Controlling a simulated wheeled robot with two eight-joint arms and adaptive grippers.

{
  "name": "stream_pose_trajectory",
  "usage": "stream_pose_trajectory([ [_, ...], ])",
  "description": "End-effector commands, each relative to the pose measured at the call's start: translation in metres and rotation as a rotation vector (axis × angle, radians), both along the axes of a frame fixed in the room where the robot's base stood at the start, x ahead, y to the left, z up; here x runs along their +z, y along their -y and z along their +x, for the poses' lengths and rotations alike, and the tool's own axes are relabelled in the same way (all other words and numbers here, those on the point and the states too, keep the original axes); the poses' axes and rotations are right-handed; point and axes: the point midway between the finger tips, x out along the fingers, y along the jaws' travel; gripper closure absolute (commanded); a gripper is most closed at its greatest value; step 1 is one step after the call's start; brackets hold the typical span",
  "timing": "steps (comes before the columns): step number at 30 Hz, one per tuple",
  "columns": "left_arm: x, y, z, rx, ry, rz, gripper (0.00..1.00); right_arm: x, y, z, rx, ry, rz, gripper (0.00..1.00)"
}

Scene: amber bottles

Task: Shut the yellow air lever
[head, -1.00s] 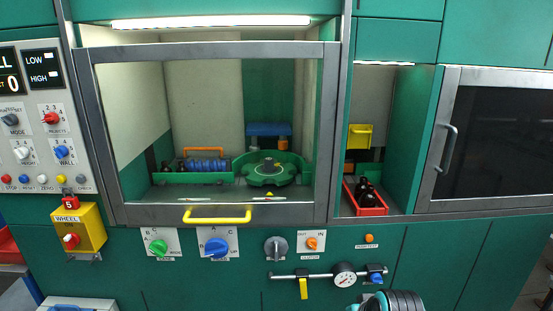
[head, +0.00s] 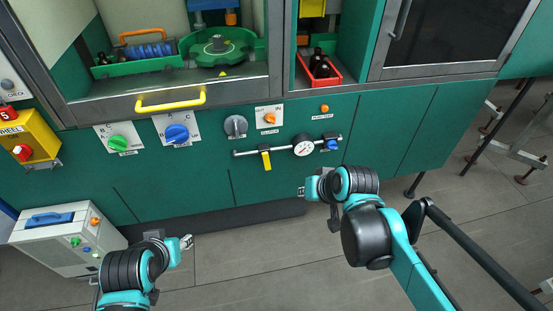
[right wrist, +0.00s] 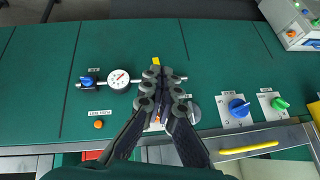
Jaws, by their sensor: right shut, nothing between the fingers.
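The yellow air lever (head: 266,160) hangs straight down, across the thin horizontal air pipe (head: 245,153), left of the round gauge (head: 304,145). My right gripper (head: 301,191) is below and to the right of the lever, apart from it in the head view. In the right wrist view my right gripper (right wrist: 165,66) is shut and empty, and its fingers hide most of the lever; only a yellow bit (right wrist: 156,60) shows beyond them. My left gripper (head: 187,242) is low on the left, far from the lever, too small to judge its fingers.
A blue knob (head: 332,144) sits at the pipe's right end. A grey dial (head: 236,126) and an orange switch (head: 269,118) are above the pipe. A yellow handle bar (head: 170,100) sticks out at the upper left. The green panel below the pipe is clear.

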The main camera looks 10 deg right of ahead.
Motion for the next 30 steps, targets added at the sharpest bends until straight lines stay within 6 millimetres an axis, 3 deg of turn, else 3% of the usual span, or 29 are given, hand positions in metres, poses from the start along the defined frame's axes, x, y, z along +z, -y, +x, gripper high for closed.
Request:
stream_pose_trajectory([
  [1,0.003,0.0,0.0,0.0,0.0,0.0,0.6,0.003,0.0,0.021,-0.013,-0.007,0.046,1.0],
  [8,0.009,0.0,0.0,0.0,0.0,0.0,0.6,-0.004,-0.001,0.108,-0.06,-0.024,0.273,1.0],
  [14,0.015,0.0,0.0,0.0,0.0,0.0,0.6,-0.029,0.009,0.178,-0.088,-0.022,0.469,1.0],
  [18,0.019,0.0,0.0,0.0,0.0,0.0,0.6,-0.056,0.022,0.22,-0.101,-0.009,0.606,1.0],
  [24,0.025,0.0,0.0,0.0,0.0,0.0,0.6,-0.106,0.046,0.264,-0.11,0.026,0.799,1.0],
  [30,0.03,0.0,0.0,0.0,0.0,0.0,0.6,-0.166,0.073,0.281,-0.108,0.079,0.987,1.0],
])
